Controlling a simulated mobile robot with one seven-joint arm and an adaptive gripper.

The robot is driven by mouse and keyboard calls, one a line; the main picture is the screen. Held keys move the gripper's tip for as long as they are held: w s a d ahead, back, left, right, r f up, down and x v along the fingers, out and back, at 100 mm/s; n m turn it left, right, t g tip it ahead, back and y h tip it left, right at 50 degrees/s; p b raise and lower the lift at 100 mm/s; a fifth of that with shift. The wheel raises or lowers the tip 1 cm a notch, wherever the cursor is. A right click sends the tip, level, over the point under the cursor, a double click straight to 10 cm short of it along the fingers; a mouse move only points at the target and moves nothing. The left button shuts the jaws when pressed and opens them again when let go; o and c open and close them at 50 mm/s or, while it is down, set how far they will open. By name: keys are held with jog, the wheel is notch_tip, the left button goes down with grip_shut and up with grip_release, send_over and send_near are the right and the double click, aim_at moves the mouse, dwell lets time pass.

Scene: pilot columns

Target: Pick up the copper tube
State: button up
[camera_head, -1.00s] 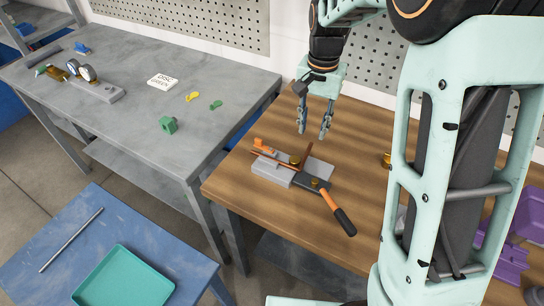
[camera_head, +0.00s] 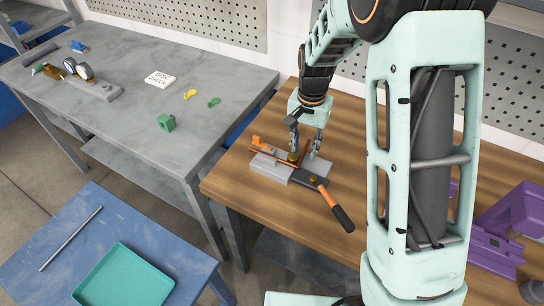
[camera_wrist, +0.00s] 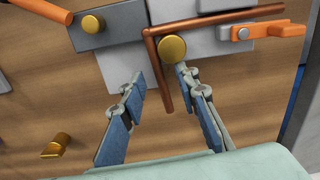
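The copper tube (camera_wrist: 160,80) is bent in an L and lies in a grey tube bender on the wooden bench. In the wrist view one leg runs along the bender and the other points down between my fingers. The tube also shows in the head view (camera_head: 272,158), partly hidden by my gripper. My gripper (camera_head: 304,157) is open, just above the bender. In the wrist view my fingertips (camera_wrist: 160,76) lie on either side of the free leg, with a visible gap on both sides. I cannot tell their height above it.
A brass piece (camera_wrist: 57,146) stands on the bench. A purple fixture (camera_head: 505,230) is at right. A teal tray (camera_head: 125,277) is at lower left.

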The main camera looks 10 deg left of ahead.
grip_shut()
